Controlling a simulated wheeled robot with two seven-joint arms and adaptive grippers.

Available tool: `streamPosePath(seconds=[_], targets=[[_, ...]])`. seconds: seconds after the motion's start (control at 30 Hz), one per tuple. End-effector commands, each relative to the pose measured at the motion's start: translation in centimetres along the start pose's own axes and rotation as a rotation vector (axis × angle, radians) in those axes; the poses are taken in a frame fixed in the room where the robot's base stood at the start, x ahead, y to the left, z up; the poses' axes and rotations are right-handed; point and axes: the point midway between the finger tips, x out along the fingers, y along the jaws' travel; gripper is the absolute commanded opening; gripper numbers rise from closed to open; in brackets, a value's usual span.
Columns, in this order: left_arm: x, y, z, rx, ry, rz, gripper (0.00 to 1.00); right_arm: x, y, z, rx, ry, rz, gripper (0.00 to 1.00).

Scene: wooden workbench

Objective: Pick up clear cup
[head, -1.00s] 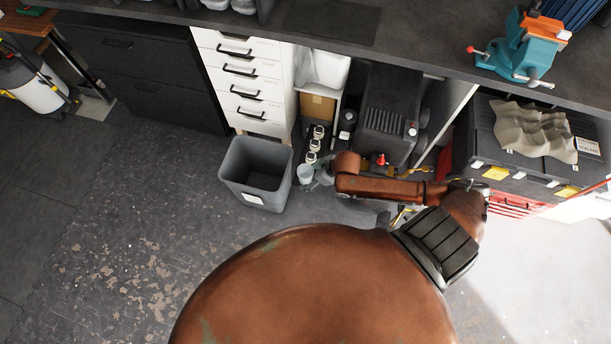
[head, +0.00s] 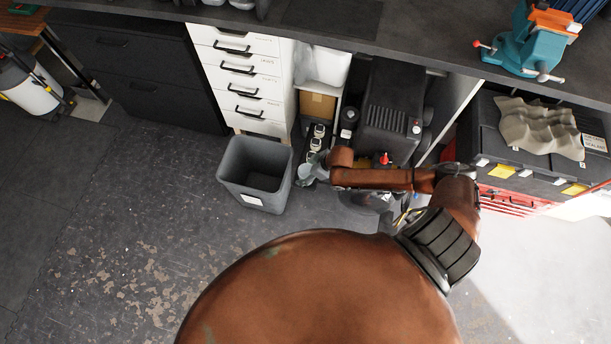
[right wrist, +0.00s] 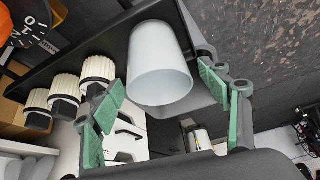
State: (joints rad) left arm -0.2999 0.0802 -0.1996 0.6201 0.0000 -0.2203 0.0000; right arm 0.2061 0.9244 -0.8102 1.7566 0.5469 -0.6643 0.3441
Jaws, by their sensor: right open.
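The clear cup (right wrist: 160,68) is a pale, translucent, plain cup. In the right wrist view it shows between the two green-padded fingers of my right gripper (right wrist: 161,84), with a gap to each finger. The right gripper is open and empty. In the head view the cup (head: 305,174) is small and partly hidden, just right of the grey bin, with the right gripper (head: 318,168) close against its right side. My left gripper is not in view.
A grey bin (head: 231,180) stands left of the cup. Several bottles with white ribbed caps (right wrist: 64,84) stand near it. A white drawer unit (head: 240,85) and a dark machine (head: 385,120) stand behind, under the bench (head: 420,45). The floor at left is clear.

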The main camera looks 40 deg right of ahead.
Motion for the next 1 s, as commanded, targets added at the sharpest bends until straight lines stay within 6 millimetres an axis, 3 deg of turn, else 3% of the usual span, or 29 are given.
streamPosePath(seconds=[0.17,0.8,1.0], targets=[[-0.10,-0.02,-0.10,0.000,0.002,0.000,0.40,-0.14,0.04,-0.13,-0.001,0.001,0.001,0.69],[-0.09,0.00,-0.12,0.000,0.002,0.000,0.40,-0.15,0.05,-0.10,-0.001,0.001,0.001,0.25],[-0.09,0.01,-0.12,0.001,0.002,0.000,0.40,-0.17,0.06,-0.13,-0.001,0.002,0.001,0.25]])
